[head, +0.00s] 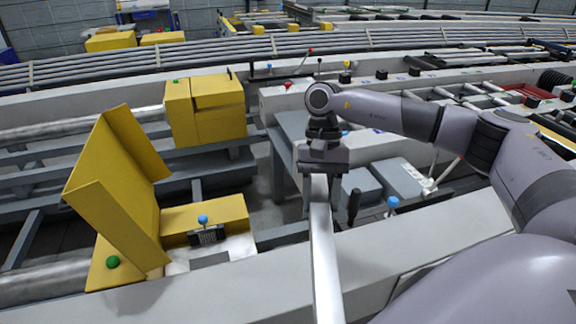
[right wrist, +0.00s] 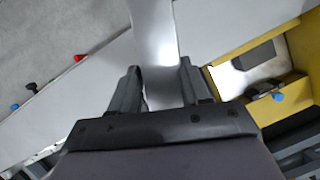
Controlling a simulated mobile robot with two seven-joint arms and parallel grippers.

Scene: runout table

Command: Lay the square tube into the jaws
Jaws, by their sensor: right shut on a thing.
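The square tube (head: 325,262) is a long pale metal bar. My right gripper (head: 321,190) is shut on it near its far end in the head view, and the rest runs toward the bottom edge. In the right wrist view the tube (right wrist: 154,35) passes between the two dark fingers of my right gripper (right wrist: 160,82). I cannot tell for certain which fixture is the jaws. Grey blocks (head: 400,178) lie right of the gripper, beside a black handle (head: 354,206) and a blue knob. My left gripper is not in view.
A tall yellow angled guard (head: 115,180) and a yellow box (head: 205,110) stand at the left. A low yellow housing (head: 205,214) has a blue-topped knob. A pale beam (head: 420,235) crosses the front under the tube. Rollers and rails fill the back.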

